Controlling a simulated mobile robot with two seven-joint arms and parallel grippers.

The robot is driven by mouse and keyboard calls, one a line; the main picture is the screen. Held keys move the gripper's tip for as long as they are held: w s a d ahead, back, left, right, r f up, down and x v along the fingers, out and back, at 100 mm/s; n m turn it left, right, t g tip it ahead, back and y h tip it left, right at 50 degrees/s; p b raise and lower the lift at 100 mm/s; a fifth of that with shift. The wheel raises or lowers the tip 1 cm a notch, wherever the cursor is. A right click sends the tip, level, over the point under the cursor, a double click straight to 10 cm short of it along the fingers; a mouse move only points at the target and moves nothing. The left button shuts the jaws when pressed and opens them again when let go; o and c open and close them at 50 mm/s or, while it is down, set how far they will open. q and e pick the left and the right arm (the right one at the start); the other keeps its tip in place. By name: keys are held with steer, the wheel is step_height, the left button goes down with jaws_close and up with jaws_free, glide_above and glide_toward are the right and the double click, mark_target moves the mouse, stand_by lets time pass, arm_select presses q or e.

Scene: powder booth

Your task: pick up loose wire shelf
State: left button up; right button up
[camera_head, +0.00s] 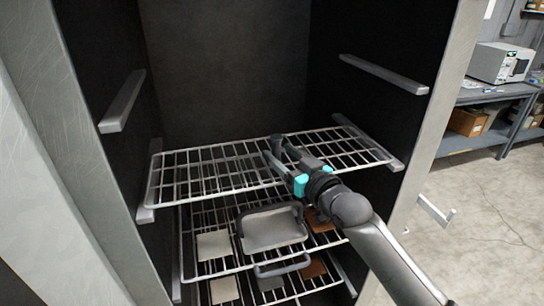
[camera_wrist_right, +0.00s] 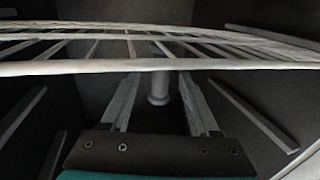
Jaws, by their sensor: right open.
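The upper wire shelf (camera_head: 215,168) lies across the side rails inside the dark booth, with no object seen on it. My right gripper (camera_head: 272,150) reaches in from the front right and overlaps the shelf's middle in the head view. In the right wrist view, its two fingers (camera_wrist_right: 160,95) are apart with nothing gripped between them. The shelf's pale bar (camera_wrist_right: 100,66) crosses just beyond or over the fingertips there, and I cannot tell if they touch. My left gripper is not in view.
A lower wire shelf (camera_head: 190,252) holds a grey tray (camera_head: 272,230) and several flat panels. Empty rails (camera_head: 122,102) line the booth walls. The booth's right frame (camera_head: 440,90) stands beside my arm. A workbench (camera_head: 490,95) with a white device (camera_head: 500,62) is outside at right.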

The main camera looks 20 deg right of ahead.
steer(key=shift+r+p+x, duration=0.15)
steer(key=shift+p+x, duration=0.15)
steer(key=shift+x, duration=1.05)
steer(key=shift+r+p+x, duration=0.1)
steer(key=shift+p+x, duration=0.15)
steer(key=shift+x, duration=1.1)
steer(key=shift+c, duration=0.2)
jaws_close()
steer(key=shift+r, duration=0.1)
